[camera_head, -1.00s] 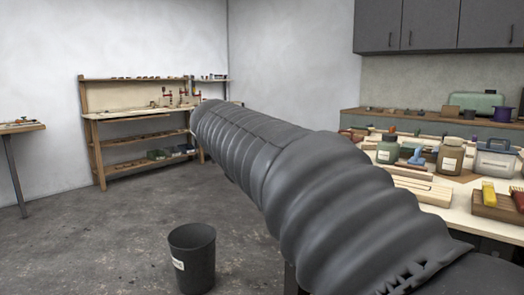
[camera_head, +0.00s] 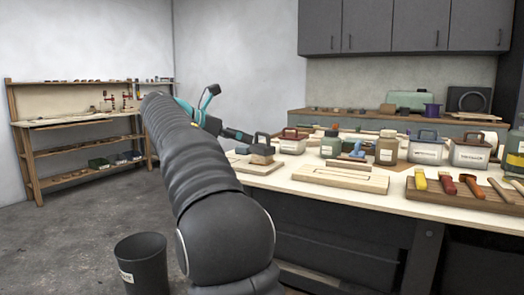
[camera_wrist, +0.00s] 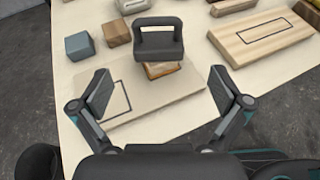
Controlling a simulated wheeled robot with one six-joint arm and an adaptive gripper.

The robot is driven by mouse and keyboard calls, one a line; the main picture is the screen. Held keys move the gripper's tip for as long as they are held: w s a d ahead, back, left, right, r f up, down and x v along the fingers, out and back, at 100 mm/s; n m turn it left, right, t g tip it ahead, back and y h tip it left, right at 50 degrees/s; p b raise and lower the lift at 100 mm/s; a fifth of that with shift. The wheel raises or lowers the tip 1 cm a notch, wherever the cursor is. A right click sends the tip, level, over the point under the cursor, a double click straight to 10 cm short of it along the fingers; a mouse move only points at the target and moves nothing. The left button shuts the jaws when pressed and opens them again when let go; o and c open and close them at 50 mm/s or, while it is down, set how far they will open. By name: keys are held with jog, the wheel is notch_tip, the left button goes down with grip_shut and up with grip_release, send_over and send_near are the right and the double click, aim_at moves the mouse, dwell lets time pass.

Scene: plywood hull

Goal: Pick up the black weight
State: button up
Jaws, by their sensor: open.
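The black weight (camera_wrist: 158,38), a dark block with a loop handle, sits on a small wooden block on a pale board (camera_wrist: 170,100) in the wrist view. In the head view the weight (camera_head: 262,138) is small, on the near left part of the bench. My gripper (camera_wrist: 160,91) is open and empty, its two fingers spread apart on either side of the picture, with the weight ahead of and between them. In the head view my gripper (camera_head: 238,134) is just left of the weight. The weight's underside is hidden.
A grey block (camera_wrist: 79,46) and a wooden block (camera_wrist: 116,33) stand left of the weight. A thicker board (camera_wrist: 265,35) with an outlined rectangle lies to the right. Jars, boxes and a tool rack (camera_head: 450,190) fill the bench to the right. A bin (camera_head: 143,262) stands on the floor.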

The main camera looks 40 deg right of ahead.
aim_at(259, 145)
jog(key=shift+f+b+x, duration=0.15)
jog(key=shift+b+x, duration=0.15)
jog(key=shift+x, duration=1.9)
jog(key=shift+f+b+x, duration=0.1)
jog(key=shift+b+x, duration=0.2)
jog(key=shift+x, duration=1.85)
jog(key=shift+w+a, duration=0.15)
jog(key=c, duration=1.3)
jog(key=shift+r, duration=0.1)
jog(key=c, duration=0.4)
